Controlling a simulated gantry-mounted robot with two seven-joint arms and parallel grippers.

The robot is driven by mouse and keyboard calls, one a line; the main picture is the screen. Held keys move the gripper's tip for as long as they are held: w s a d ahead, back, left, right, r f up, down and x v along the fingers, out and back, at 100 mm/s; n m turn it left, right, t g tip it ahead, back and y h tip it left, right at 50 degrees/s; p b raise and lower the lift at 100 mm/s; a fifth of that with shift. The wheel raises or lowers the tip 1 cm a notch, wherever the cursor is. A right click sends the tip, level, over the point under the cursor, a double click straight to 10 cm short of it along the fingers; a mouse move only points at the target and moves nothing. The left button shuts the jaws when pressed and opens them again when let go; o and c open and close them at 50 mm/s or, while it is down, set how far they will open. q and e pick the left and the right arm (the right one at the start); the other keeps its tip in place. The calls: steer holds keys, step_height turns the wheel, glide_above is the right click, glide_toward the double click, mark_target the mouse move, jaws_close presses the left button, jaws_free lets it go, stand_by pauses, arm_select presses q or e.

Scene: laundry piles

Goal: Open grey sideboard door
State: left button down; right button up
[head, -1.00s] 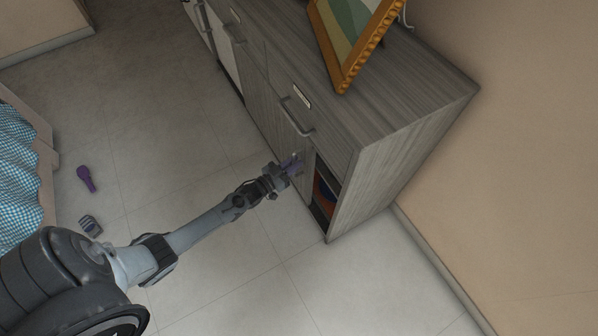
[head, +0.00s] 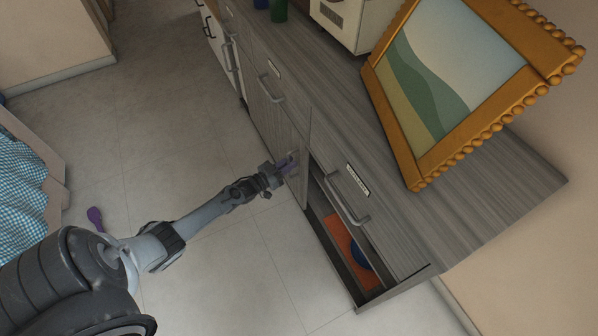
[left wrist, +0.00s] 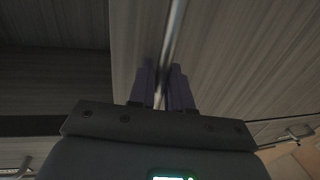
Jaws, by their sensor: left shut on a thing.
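The grey sideboard (head: 440,200) has a wood-grain front with bar handles. Its lower door (head: 304,165) is ajar, and the compartment beside it shows an orange thing and a blue round thing inside. My left gripper (head: 287,164) is at the front of this door, in the middle of the head view. In the left wrist view its two purple fingers (left wrist: 162,88) are shut around a thin pale metal bar, which looks like the door handle (left wrist: 172,40). The dark interior shows left of the door panel. My right gripper is not in view.
A gold-framed picture (head: 440,85) and a white appliance (head: 343,20) stand on the sideboard top. A drawer handle (head: 345,205) sticks out above the open compartment. A purple item (head: 95,218) lies on the floor at left. The floor before the sideboard is clear.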

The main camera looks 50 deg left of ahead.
arm_select(q)
steer(key=shift+w+a+f, duration=0.1)
steer(key=shift+a, duration=0.55)
steer(key=shift+w+a, duration=0.1)
steer(key=shift+a, duration=0.15)
steer(key=c, duration=1.3)
jaws_free()
